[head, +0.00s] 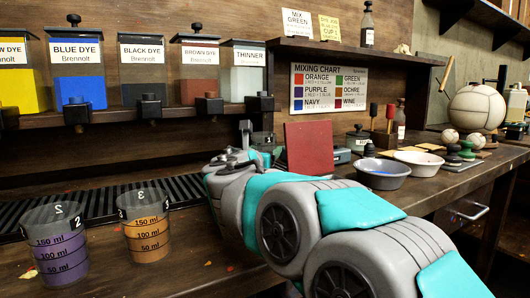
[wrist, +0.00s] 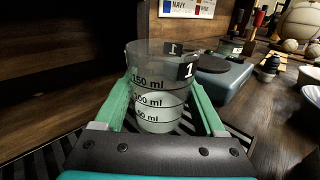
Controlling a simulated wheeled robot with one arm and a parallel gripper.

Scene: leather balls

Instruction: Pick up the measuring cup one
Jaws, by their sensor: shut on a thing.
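Measuring cup one (wrist: 152,62) is a clear grey cup with black ml marks and a black "1" tag. It is upright in the wrist view, between the two green fingers of my gripper (wrist: 160,92), which is shut on it. Its lower part shows a pale fill. In the head view my gripper (head: 262,156) is beyond my arm, and only the upper part of cup one (head: 262,140) shows there. The cup is over the black slatted grate; I cannot tell whether its base touches it.
Cup two (head: 57,245) with purple liquid and cup three (head: 148,228) with orange liquid stand at front left. Dye dispensers, including thinner (head: 246,83), hang above the grate (head: 100,200). A red board (head: 311,147), a scale (wrist: 222,80) and bowls (head: 384,175) are to the right.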

